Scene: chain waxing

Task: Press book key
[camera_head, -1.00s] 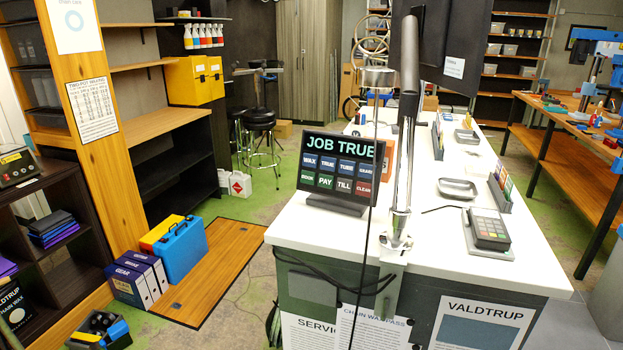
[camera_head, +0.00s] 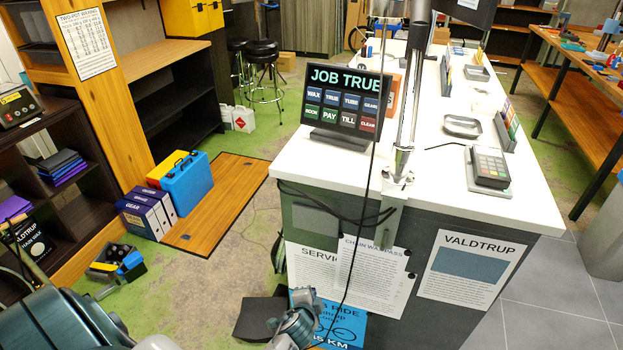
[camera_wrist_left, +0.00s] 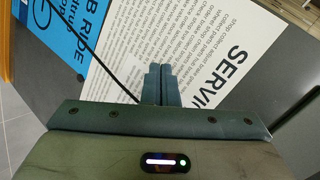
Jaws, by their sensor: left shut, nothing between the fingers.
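The dark touch screen (camera_head: 345,97) headed "JOB TRUE" stands tilted on the white counter, with two rows of keys. The green book key (camera_head: 312,112) is at the left end of its lower row, beside the pay key (camera_head: 330,115). My left gripper (camera_head: 308,294) is low in front of the counter, well below the screen and apart from it. In the left wrist view its fingers (camera_wrist_left: 161,82) are shut together and empty, facing the posters. The screen is not in the left wrist view. My right gripper is not in view.
A metal stand post (camera_head: 405,110) and a hanging black cable are just right of the screen. A card terminal (camera_head: 489,166) lies on the counter (camera_head: 440,190). Posters, one headed "SERVICE" (camera_head: 335,275), cover the counter's front. Binders and a blue case (camera_head: 187,182) stand on the left.

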